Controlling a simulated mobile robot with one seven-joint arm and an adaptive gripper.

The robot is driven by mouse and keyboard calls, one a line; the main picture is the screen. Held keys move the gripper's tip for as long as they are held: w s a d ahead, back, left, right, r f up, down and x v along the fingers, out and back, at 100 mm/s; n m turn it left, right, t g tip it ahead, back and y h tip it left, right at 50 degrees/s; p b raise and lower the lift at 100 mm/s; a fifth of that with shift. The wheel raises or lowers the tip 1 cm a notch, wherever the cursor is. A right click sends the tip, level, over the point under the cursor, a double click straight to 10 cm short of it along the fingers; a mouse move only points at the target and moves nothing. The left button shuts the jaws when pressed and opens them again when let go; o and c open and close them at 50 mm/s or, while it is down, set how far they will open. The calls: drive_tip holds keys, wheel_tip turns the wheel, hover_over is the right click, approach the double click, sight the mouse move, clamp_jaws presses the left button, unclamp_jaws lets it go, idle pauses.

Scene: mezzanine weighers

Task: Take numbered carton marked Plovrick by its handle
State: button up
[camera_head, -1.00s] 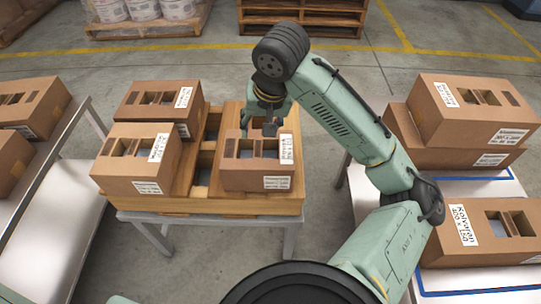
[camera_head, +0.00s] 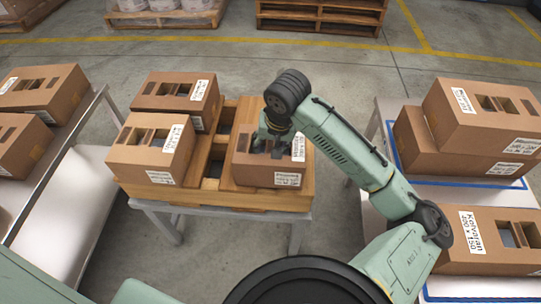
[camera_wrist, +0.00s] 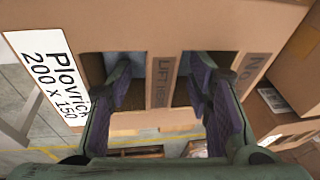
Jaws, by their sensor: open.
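The Plovrick carton (camera_head: 266,174) is brown, with a white label on top and two openings. It stands at the right of the wooden tray on the middle table. In the wrist view its label (camera_wrist: 52,75) reads "Plovrick 200 x 150". The handle strip (camera_wrist: 160,80) between the openings is printed "LIFT HERE". My gripper (camera_wrist: 160,72) is open, pointing down at the carton top, one finger at each opening with the strip between them. A gap shows on both sides of the strip. In the head view my gripper (camera_head: 272,143) partly hides the carton's top.
Two similar cartons share the wooden tray (camera_head: 222,201): a front left carton (camera_head: 150,160) and a back left carton (camera_head: 177,98). Stacked cartons (camera_head: 480,125) and a Korvalan-like labelled carton (camera_head: 490,250) stand on the right. More cartons (camera_head: 45,92) stand on the left table.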

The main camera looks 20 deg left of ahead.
clamp_jaws()
idle(0.6)
idle(0.5)
